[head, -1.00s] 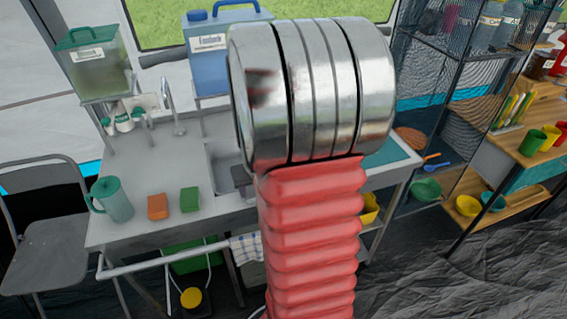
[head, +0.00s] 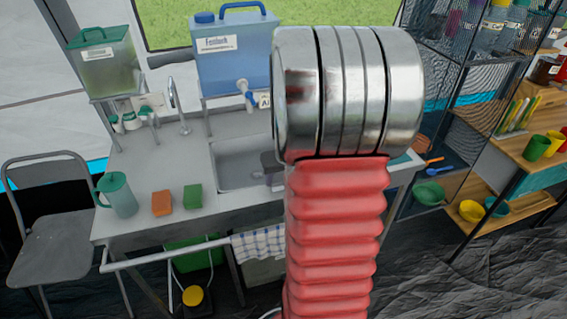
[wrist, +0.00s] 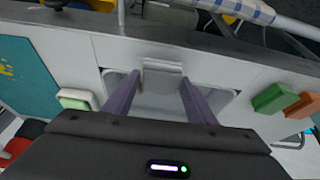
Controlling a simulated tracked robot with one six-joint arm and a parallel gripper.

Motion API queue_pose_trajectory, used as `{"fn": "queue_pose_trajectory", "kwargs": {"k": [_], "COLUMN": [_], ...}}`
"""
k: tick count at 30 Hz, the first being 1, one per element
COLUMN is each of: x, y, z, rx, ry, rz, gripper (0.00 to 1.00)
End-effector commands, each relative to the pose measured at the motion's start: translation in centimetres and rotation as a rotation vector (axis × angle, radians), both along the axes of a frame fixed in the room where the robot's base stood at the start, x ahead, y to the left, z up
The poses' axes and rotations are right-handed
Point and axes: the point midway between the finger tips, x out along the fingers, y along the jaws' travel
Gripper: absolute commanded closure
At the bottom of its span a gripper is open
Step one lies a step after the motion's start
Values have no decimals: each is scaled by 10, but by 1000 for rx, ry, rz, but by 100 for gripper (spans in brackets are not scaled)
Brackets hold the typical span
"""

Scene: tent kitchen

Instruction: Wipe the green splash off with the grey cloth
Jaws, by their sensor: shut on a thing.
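In the wrist view, my gripper (wrist: 160,82) has its two purple-grey fingers closed on the folded grey cloth (wrist: 162,68). The cloth is over the sink basin, which shows behind it. A teal mat (wrist: 30,88) lies on the worktop at the left of the wrist view. Small yellow-green marks (wrist: 5,70) show on it at the picture's edge, and the rest of the splash is out of view. In the head view my red and silver arm hides most of the mat; a dark part of my gripper (head: 269,164) shows by the sink.
A green sponge (head: 193,196), an orange sponge (head: 161,203) and a teal jug (head: 118,196) stand left of the sink (head: 235,165). A blue water container (head: 236,60) stands behind it. A checked towel (head: 258,244) hangs on the front rail. Shelves with bowls stand at the right.

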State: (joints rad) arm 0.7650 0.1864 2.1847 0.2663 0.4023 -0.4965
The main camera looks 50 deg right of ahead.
Motion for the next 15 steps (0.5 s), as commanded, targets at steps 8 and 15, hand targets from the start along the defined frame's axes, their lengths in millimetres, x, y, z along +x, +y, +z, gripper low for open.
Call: {"fn": "queue_pose_trajectory", "kwargs": {"k": [8, 15], "x": [1, 3], "y": [1, 4], "z": [25, 46], "rx": [0, 0], "ry": [0, 0], "rz": [3, 10], "gripper": [74, 74]}}
